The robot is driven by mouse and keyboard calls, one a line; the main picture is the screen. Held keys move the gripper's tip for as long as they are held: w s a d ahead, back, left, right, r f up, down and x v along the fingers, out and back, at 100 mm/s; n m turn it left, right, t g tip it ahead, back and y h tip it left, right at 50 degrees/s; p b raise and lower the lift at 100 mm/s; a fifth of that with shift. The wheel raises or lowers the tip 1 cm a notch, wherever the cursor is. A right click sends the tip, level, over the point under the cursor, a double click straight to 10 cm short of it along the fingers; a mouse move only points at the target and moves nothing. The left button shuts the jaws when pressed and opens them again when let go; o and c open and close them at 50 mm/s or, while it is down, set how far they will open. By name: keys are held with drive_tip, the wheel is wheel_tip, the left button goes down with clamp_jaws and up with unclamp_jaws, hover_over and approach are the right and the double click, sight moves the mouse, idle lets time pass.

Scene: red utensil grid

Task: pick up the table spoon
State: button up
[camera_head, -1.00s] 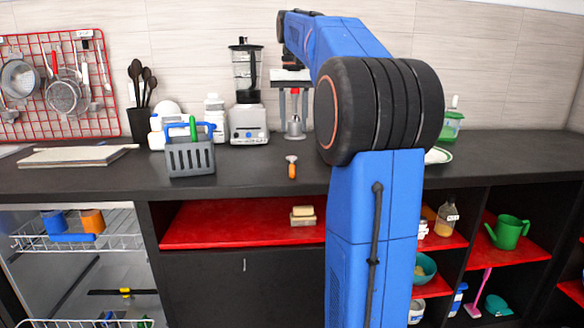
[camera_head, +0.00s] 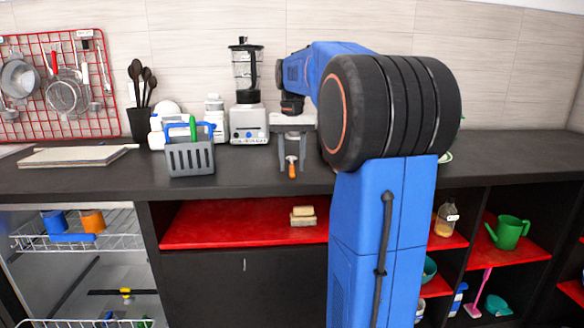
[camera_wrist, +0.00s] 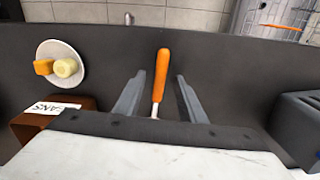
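An orange-handled utensil (camera_head: 292,171) lies on the dark counter near its front edge. It also shows in the wrist view (camera_wrist: 161,72). Its head is hidden beneath my gripper, so I cannot tell for sure that it is the table spoon. My gripper (camera_head: 292,165) points down over it and is open. In the wrist view the two fingers (camera_wrist: 160,77) stand on either side of the handle, with a gap on each side. The handle extends past the fingertips toward the counter edge.
A grey caddy (camera_head: 190,158) with a blue handle stands to the left. A blender (camera_head: 248,122) stands behind. A white plate (camera_wrist: 45,50) with orange and yellowish pieces lies at the wrist view's left, near a brown box (camera_wrist: 32,126). A red grid (camera_head: 12,42) holds hanging utensils.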

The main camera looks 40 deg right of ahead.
drive_tip(key=shift+f, duration=0.3)
drive_tip(key=shift+c, duration=0.6)
clamp_jaws()
